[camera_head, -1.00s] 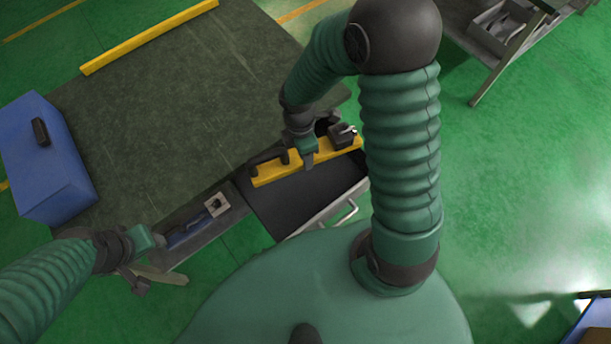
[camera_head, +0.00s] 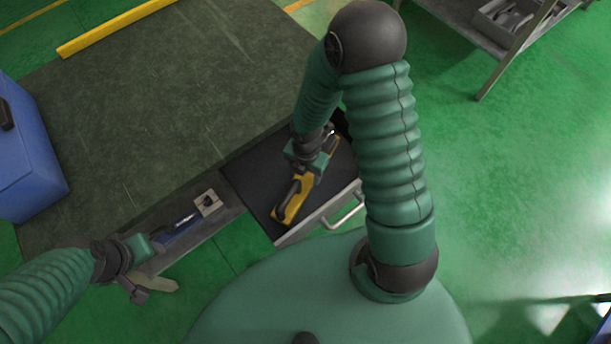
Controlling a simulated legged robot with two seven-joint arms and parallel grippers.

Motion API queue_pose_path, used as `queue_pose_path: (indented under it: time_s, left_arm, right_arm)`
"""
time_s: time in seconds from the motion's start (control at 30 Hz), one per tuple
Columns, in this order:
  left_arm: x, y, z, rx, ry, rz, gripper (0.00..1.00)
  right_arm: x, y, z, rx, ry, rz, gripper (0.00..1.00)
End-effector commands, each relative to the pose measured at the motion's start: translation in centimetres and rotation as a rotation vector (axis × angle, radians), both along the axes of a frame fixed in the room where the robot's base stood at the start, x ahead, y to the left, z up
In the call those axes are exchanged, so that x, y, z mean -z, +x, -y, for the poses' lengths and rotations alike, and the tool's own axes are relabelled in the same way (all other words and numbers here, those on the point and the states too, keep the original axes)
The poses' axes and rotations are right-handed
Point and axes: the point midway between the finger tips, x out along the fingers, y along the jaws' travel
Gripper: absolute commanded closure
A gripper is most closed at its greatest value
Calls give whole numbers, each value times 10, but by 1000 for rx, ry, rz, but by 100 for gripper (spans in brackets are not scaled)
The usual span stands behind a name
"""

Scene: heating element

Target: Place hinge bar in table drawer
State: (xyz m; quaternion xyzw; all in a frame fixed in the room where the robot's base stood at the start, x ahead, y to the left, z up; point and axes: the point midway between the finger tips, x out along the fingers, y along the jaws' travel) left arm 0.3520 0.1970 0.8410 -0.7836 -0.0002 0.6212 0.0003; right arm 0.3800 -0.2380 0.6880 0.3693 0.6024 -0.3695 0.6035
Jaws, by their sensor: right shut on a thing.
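The hinge bar (camera_head: 289,209) is yellow with a dark handle and lies angled over the open table drawer (camera_head: 252,171). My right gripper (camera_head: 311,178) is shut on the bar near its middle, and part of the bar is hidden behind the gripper. The bar appears within the drawer's outline; I cannot tell whether it touches the drawer floor. The drawer has a dark inside and a metal handle (camera_head: 343,211) on its front. My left gripper (camera_head: 150,246) is at the table's lower left edge; its fingers are too unclear to read.
The dark table top (camera_head: 150,110) is mostly bare, with a yellow strip (camera_head: 115,27) along its far edge. A blue box (camera_head: 25,150) stands at the left. A shelf with a metal bin (camera_head: 505,22) stands at the upper right.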

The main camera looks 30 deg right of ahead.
Motion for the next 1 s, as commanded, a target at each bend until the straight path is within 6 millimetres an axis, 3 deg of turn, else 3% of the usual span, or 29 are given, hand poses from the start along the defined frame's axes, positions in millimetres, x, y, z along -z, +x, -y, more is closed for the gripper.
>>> queue_pose_path:
  time_s: [0.03, 0.1, 0.37, 0.4, 0.53, 0.87, 1.0]
  left_arm:
    - [6, 0, 0, 0, 0, 0, 51]
    - [7, 0, 0, 0, 0, 0, 51]
    - [6, 0, 0, 0, 0, 0, 51]
    - [6, 0, 0, 0, 0, 0, 51]
    - [6, 0, 0, 0, 0, 0, 51]
    - [5, 0, 0, 0, 0, 0, 51]
    - [-5, 0, 0, 0, 0, 0, 51]
  right_arm:
    - [12, 0, -1, -2, 0, -1, 100]
    - [17, 1, 0, -1, -1, 0, 100]
    - [16, 1, 0, 0, 0, 1, 100]
    - [17, 0, 0, 0, 0, 0, 43]
    - [17, 0, 0, 0, 0, 0, 26]
    - [14, 1, 0, 1, 0, 0, 24]
    - [-7, 1, 0, 2, 0, 3, 24]
